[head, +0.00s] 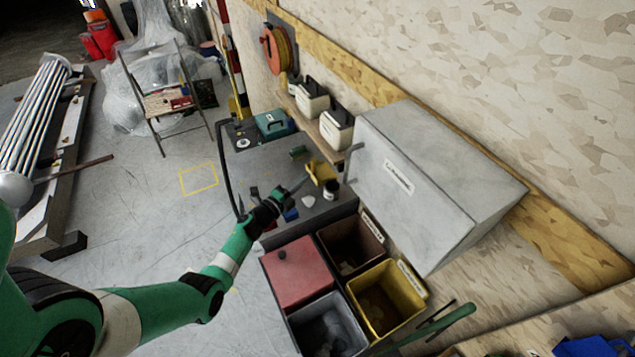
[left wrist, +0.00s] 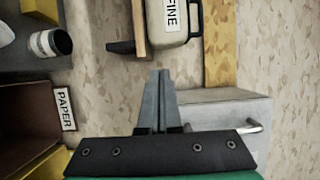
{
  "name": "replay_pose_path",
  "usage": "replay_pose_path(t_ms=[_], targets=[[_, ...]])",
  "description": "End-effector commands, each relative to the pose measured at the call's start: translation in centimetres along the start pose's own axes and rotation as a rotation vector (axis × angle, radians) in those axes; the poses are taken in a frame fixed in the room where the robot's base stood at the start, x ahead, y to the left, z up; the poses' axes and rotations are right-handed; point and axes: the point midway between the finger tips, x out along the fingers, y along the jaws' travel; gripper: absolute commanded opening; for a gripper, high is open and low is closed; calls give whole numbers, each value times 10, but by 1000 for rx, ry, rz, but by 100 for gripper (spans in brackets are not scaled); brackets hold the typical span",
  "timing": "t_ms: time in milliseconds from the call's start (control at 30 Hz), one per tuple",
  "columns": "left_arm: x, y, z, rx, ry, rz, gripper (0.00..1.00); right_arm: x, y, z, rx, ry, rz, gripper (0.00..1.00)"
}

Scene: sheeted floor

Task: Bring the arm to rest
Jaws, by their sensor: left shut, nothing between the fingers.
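My left gripper (head: 298,186) is over the front part of the worktop, near a yellow object (head: 321,172) and a small dark jar (head: 330,189). In the left wrist view its two grey fingers (left wrist: 158,74) are together with nothing between them. I cannot tell its exact height above the worktop. My right gripper does not show.
A grey cabinet (head: 415,205) is on the wall to the right. Open floor (head: 140,225) lies left of the worktop.

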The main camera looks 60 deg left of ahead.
Motion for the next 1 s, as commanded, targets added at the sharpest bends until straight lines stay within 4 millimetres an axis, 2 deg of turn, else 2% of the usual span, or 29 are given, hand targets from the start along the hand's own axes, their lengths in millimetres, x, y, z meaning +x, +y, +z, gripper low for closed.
replay_pose_path(t_ms=[100, 467, 567, 667, 767, 800, 867, 900, 967, 1000], targets=[[-3, 0, 8, -1, 0, 0, 0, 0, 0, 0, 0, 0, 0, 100], [-3, 0, 8, -1, 1, 0, 0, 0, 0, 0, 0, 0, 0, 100], [1, -8, 7, -5, -3, -15, 0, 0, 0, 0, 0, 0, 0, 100], [18, -44, 4, -30, -17, -77, 0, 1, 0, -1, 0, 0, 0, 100], [44, -110, -8, -99, -33, -191, 0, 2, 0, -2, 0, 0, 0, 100], [53, -142, -16, -144, -36, -245, 0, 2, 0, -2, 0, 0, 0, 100], [64, -194, -32, -230, -30, -328, 0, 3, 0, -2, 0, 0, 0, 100], [69, -228, -44, -296, -19, -381, 0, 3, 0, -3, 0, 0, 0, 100], [71, -277, -66, -407, 8, -451, 0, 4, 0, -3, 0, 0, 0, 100], [70, -310, -82, -490, 36, -493, 0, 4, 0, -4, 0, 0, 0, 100]])
